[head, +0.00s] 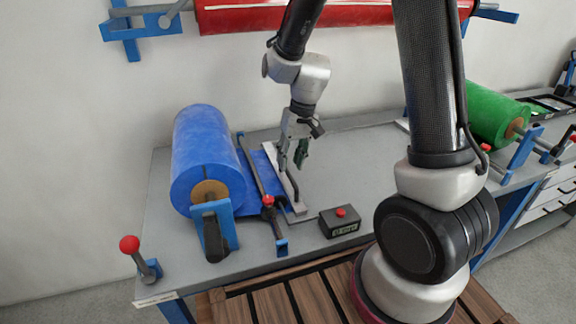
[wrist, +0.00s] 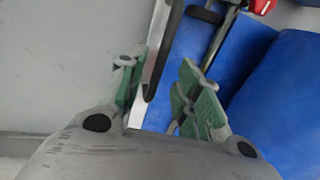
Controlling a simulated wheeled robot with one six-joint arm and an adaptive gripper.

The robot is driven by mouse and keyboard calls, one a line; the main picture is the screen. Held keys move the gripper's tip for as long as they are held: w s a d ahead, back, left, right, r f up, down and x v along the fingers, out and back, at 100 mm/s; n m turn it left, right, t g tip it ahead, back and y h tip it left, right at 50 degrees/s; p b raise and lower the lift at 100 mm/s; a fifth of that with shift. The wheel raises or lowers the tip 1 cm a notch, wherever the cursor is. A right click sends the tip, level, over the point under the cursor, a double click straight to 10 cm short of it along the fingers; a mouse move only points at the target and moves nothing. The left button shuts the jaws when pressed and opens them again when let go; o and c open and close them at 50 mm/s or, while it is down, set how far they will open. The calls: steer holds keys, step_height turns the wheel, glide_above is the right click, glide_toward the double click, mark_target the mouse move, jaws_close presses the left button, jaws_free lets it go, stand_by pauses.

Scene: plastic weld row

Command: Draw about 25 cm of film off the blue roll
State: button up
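The blue roll (head: 195,150) lies on a blue stand at the left of the bench and also fills the right of the wrist view (wrist: 285,105). Its film (head: 262,168) runs right, under a thin bar with a red knob (head: 268,200), to a pale metal bar with a black handle (head: 291,188). In the wrist view the film (wrist: 190,45) reaches that metal bar, with bare bench beyond. My gripper (head: 292,163) is over the metal bar. Its green-padded fingers (wrist: 157,80) are apart, with the black handle appearing between them. I cannot tell whether they touch it.
A black box with a red button (head: 340,221) sits at the bench's front edge. A red-knobbed lever (head: 140,262) is at the left front corner. A green roll (head: 495,115) stands at the right, and a red roll (head: 290,14) hangs on the wall. The bench's middle is clear.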

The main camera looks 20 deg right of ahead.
steer(key=shift+a+f, duration=0.25)
steer(key=shift+f, duration=1)
steer(key=shift+c, duration=0.2)
jaws_close()
steer(key=d, duration=2.2)
steer(key=shift+d, duration=0.1)
